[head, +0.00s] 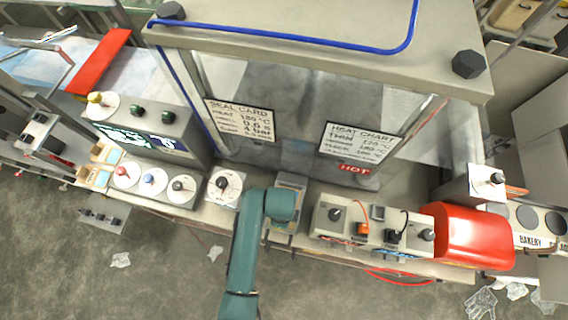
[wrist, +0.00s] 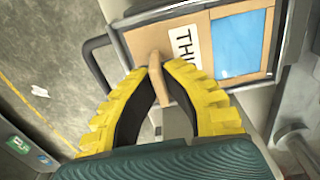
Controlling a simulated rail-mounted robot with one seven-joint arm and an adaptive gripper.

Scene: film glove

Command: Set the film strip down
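In the wrist view, the yellow-ribbed fingers of my gripper (wrist: 157,70) come together at their tips around a narrow tan tab. The tab appears to belong to the film strip (wrist: 243,40), a tan card with a blue film window and a white label reading "THI", partly cut off. The card lies over or in a grey-framed holder (wrist: 186,8); I cannot tell whether it touches the bottom. In the head view, my teal arm reaches the bench and hides the gripper and strip. A grey holder (head: 291,181) shows beside the arm's end.
A white dial box (head: 224,186) stands left of my arm. A grey control box (head: 375,226) and a red rounded cover (head: 470,236) stand to the right. Behind are a "SEAL CARD" sign (head: 240,118), a "HEAT CHART" sign (head: 358,142) and a red "HOT" label (head: 356,168).

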